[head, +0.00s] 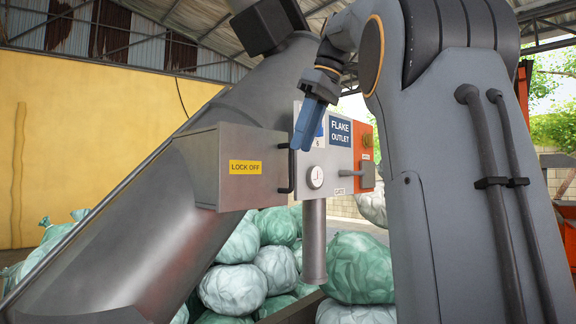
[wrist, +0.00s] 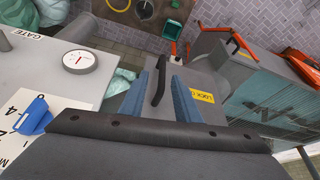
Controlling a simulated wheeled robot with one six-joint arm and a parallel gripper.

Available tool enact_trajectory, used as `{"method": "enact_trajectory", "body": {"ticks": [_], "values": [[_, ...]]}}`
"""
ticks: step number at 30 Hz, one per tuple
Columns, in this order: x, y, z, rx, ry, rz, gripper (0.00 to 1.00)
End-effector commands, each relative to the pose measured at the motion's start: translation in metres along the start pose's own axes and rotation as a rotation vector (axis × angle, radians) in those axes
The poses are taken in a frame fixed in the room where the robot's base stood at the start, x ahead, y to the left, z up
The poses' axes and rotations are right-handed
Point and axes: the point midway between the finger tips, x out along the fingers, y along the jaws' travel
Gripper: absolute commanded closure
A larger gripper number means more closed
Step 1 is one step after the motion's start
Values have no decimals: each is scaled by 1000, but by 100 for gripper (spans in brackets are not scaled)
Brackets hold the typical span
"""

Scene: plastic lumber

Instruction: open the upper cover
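A grey box-like cover (head: 225,175) with a yellow LOCK OFF label sits on the sloping grey tube in the head view. A black bar handle (head: 291,170) stands upright on its right-hand face, and the cover looks closed. My gripper (head: 301,146) points down with blue fingers close to the top of this handle. In the wrist view the fingers of my gripper (wrist: 159,76) are apart, with the handle (wrist: 157,82) showing in the gap between them. I cannot tell whether they touch it. The cover (wrist: 200,80) shows partly behind the right finger.
The FLAKE OUTLET panel (head: 340,132) with a dial (head: 315,177) stands just right of the handle. A blue knob (wrist: 33,116) shows at lower left in the wrist view. A grey vertical pipe (head: 314,240) and full sacks (head: 358,267) are below.

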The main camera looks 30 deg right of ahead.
Motion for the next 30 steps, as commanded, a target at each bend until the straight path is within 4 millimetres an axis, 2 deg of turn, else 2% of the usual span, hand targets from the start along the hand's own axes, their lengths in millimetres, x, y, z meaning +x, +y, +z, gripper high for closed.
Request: {"method": "enact_trajectory", "body": {"ticks": [9, 15, 19, 27, 30], "values": [[45, -6, -5, -14, -1, -9, 71], [67, -6, -5, -12, -1, -7, 71], [74, -5, -4, -10, -1, -5, 71], [75, -4, -4, -9, 0, -4, 71], [75, -4, -4, -9, 0, -4, 87]]}}
